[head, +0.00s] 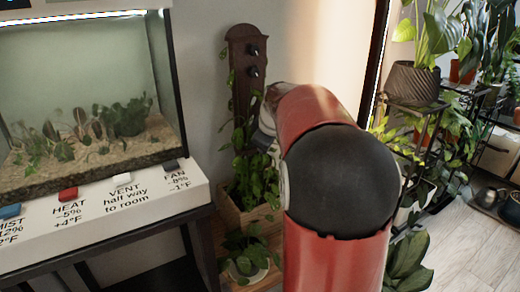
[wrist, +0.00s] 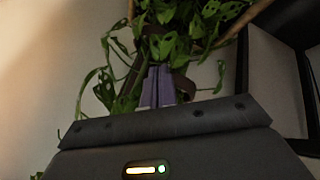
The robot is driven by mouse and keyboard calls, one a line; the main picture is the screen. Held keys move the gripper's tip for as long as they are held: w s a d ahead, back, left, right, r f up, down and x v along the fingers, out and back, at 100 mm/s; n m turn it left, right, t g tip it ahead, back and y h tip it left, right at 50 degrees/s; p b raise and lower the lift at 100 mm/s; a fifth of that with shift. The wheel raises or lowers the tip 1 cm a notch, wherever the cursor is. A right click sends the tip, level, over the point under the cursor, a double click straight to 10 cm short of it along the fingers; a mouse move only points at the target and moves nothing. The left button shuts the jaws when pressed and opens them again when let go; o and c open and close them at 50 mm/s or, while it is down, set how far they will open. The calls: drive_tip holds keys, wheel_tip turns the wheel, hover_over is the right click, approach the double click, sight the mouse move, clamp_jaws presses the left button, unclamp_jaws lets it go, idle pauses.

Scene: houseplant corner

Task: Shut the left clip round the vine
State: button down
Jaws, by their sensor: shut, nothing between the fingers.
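A dark brown upright board (head: 245,85) stands behind my arm in the head view, with two small black fittings (head: 253,60) near its top. I cannot tell whether these are clips or which is the left one. The leafy vine (head: 250,170) climbs the board's lower part. In the wrist view the vine's leaves (wrist: 205,28) hang around and beyond my gripper (wrist: 158,82). Its two purple-grey fingers are together and empty, close to the leaves. No clip shows clearly there.
A glass terrarium (head: 85,100) stands at the left on a white panel (head: 115,210) with labelled switches. A wooden planter (head: 232,215) is below the board. Potted plants on a black stand (head: 425,120) fill the right side. Open floor (head: 455,245) shows at lower right.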

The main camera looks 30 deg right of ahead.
drive_tip(key=shift+w+d, duration=0.3)
drive_tip(key=shift+d, duration=0.15)
drive_tip(key=shift+w+a, duration=0.1)
idle(0.5)
